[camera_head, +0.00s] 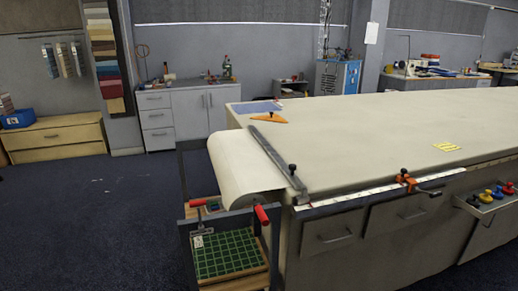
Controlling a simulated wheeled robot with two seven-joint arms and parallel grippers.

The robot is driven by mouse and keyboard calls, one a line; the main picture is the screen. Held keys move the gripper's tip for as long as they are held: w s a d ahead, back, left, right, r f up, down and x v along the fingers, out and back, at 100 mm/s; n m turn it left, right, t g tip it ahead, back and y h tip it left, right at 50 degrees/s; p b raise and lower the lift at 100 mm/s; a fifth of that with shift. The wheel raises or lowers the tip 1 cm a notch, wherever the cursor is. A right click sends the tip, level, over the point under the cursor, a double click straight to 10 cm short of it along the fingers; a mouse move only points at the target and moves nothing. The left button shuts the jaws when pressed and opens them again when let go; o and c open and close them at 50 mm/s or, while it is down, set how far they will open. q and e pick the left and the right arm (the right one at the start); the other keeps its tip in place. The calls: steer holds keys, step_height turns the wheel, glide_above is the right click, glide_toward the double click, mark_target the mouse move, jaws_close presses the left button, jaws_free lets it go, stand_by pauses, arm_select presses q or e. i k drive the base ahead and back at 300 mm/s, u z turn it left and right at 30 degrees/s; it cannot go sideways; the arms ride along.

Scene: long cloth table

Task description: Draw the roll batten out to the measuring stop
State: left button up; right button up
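A long grey batten (272,157) lies across the cream cloth near the left end of the table. It has a black knob near each end. The cloth (228,160) curves down over the table's left end. A white measuring strip (345,197) runs along the table's front edge. An orange-red stop (408,181) with black knobs sits on the strip, to the right of and apart from the batten's near end. Neither of my grippers shows in this view.
A dark-framed trolley (184,232) with red handles and a green gridded mat (228,253) stands at the table's left end. An orange curved tool (269,118) and yellow pieces (446,147) lie on the table. A tray (484,205) of coloured knobbed items hangs at the front right.

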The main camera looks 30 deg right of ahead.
mark_target(288, 171)
steer(key=k, duration=0.5)
steer(key=z, duration=1.6)
steer(key=i, duration=0.95)
steer(key=u, duration=1.05)
